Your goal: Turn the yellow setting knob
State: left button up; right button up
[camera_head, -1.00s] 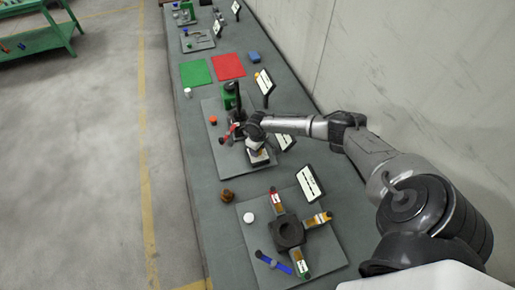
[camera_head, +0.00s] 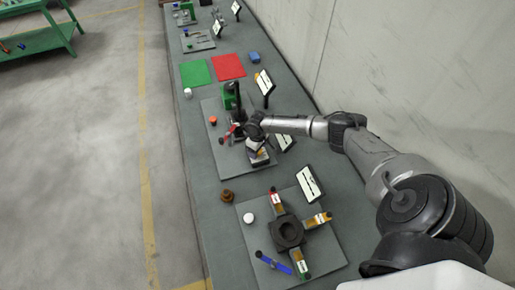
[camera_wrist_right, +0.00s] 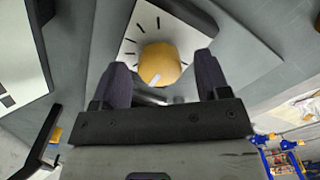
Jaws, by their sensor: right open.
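In the right wrist view the yellow setting knob (camera_wrist_right: 160,62) is a round knob with a pale mark on its face. It sits on a white dial plate (camera_wrist_right: 136,28) with black tick marks around it. My right gripper (camera_wrist_right: 164,78) is open, with one dark finger on each side of the knob; whether either finger touches it cannot be told. In the head view my right gripper (camera_head: 256,148) is over the middle station's grey base plate (camera_head: 228,162); the arm and gripper hide the knob there. My left gripper is not in view.
Beside my right gripper stand a dark post with a red part (camera_head: 230,132) and a tilted sign (camera_head: 284,142). A nearer plate holds a dark hub (camera_head: 289,232) with coloured arms. Green (camera_head: 195,72) and red (camera_head: 228,66) mats lie farther along the bench. The wall borders the right side.

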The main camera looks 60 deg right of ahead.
jog(key=shift+r, duration=0.1)
notch_tip(320, 180, up, 14)
jog(key=shift+f, duration=0.2)
dwell(0.3)
dwell(0.4)
